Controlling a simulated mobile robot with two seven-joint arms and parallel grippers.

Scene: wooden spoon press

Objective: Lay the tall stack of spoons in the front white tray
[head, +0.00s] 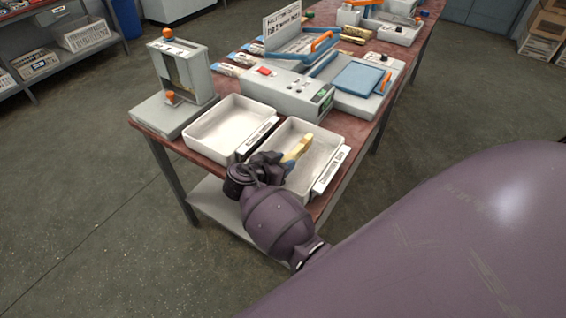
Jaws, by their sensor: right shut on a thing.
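My right gripper (284,162) is shut on a yellowish stack of wooden spoons (299,147). It holds the stack in or just over the nearer white tray (328,148); I cannot tell whether the stack touches the tray floor. The stack's near end is hidden by the gripper. The nearer tray has a white label plate on its right side. A second white tray (212,120) stands beside it to the left and looks empty. My left gripper is not in view.
A grey press frame with orange knobs (180,72) stands at the table's left end. A grey control box (283,92) and a blue-topped press (357,79) stand behind the trays. The reddish table (166,142) has little bare room near the trays.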

